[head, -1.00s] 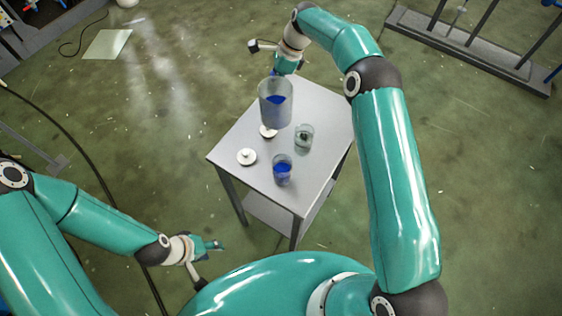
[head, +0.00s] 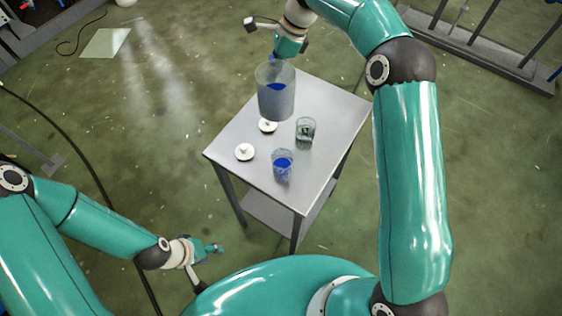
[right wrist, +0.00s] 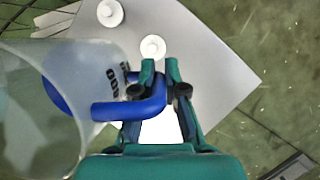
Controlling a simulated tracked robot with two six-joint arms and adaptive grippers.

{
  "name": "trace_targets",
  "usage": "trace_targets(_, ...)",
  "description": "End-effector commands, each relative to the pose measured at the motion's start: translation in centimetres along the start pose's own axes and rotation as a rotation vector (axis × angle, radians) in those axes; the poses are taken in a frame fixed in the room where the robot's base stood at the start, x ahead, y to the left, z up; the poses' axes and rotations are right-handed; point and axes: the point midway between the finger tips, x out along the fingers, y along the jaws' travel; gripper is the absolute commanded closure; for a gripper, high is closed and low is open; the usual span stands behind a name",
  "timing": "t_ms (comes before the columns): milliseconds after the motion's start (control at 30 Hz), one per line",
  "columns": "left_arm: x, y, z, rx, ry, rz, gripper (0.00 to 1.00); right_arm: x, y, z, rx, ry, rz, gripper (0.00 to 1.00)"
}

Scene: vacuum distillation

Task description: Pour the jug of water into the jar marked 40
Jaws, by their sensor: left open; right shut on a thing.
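A translucent jug (head: 275,99) hangs over the far part of the small table. My right gripper (head: 280,55) is shut on its blue handle, which shows in the right wrist view (right wrist: 145,100). A blue patch shows through the jug; I cannot tell whether it is water or handle. The jug looks roughly upright in the head view. Below it on the table stand a clear glass jar (head: 305,133) and a jar with blue contents (head: 282,172). Their marks are not readable. My left gripper (head: 217,248) is open and empty, low at the left, off the table.
Two white lids, one nearer (head: 245,152) and one farther (head: 267,126), lie on the left part of the grey table (head: 335,105). The table's right side is clear. A metal rack (head: 480,55) stands on the floor at the upper right.

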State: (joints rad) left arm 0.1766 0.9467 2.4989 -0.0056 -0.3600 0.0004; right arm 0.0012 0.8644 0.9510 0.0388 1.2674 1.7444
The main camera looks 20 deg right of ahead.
Motion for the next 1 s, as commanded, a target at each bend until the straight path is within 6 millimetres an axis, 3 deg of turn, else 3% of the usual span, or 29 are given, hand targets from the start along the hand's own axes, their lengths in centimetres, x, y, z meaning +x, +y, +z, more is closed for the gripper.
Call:
trace_targets(33, 1.1, -0.4, 0.0, 0.0, 0.0, 0.0, 0.56, 0.3, 0.5, 0.0, -0.002, -0.002, -0.002, 1.0)
trace_targets(433, 5.0, -1.8, 0.0, 0.0, 0.0, 0.0, 0.56, -0.1, 5.0, 0.4, -0.001, -0.002, -0.003, 1.0)
trace_targets(1000, 8.3, -3.0, -0.1, 0.0, 0.0, 0.0, 0.56, -0.8, 11.4, 1.2, -0.002, -0.002, -0.003, 1.0)
